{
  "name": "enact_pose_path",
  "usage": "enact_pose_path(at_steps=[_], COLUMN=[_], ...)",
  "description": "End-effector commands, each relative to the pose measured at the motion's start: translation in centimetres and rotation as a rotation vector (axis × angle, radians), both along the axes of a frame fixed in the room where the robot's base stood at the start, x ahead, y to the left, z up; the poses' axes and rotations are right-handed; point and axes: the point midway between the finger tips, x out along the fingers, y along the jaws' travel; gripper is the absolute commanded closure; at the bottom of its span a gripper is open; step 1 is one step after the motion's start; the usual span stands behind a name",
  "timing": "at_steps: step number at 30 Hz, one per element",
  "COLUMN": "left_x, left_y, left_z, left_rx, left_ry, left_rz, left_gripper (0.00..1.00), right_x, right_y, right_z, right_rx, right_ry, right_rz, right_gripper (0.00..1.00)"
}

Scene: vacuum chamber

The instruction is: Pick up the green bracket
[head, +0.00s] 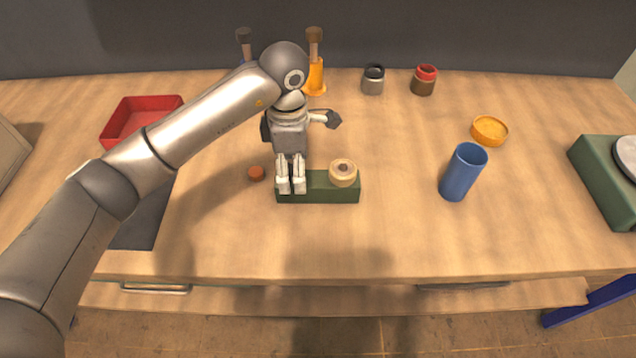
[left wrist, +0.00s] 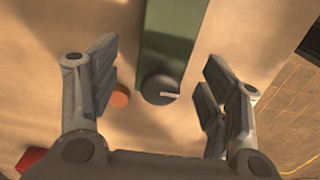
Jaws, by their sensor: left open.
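The green bracket (head: 318,194) is a long dark green block lying on the wooden table in front of me. A tan ring-shaped piece (head: 343,173) sits on its right end. In the left wrist view the bracket (left wrist: 174,35) runs between the fingers, with a dark round knob (left wrist: 163,87) at its near end. My left gripper (head: 291,186) points down over the bracket's left end and hides part of it. Its fingers (left wrist: 160,70) are apart on either side of the bracket, with visible gaps and nothing held. My right gripper is not in view.
A small orange-brown disc (head: 256,173) lies just left of the bracket. A blue cup (head: 463,172) stands to the right. A red tray (head: 140,117) is at the back left; jars (head: 373,80) stand at the back. The table in front of the bracket is clear.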

Motion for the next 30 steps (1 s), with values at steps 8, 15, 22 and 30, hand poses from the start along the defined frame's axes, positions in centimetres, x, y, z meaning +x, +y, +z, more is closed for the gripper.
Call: enact_pose_path(at_steps=[8,15,22,30], left_x=[-0.4,-0.4,-0.3,-0.3], left_y=[-0.6,-0.8,-0.8,-0.8], left_z=[-2.5,-5.5,-5.8,-5.8], left_rx=[-0.002,-0.001,-0.002,-0.002], left_ry=[0.005,0.002,0.000,0.000], left_rz=[0.000,0.001,-0.001,-0.001], left_gripper=[0.30,0.30,0.30,0.60], right_x=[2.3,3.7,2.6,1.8], right_y=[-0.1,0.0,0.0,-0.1], right_z=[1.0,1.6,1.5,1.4], right_rx=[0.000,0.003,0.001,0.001], right_ry=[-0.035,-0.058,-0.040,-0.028], right_rz=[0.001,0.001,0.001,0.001], right_gripper=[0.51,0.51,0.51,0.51])
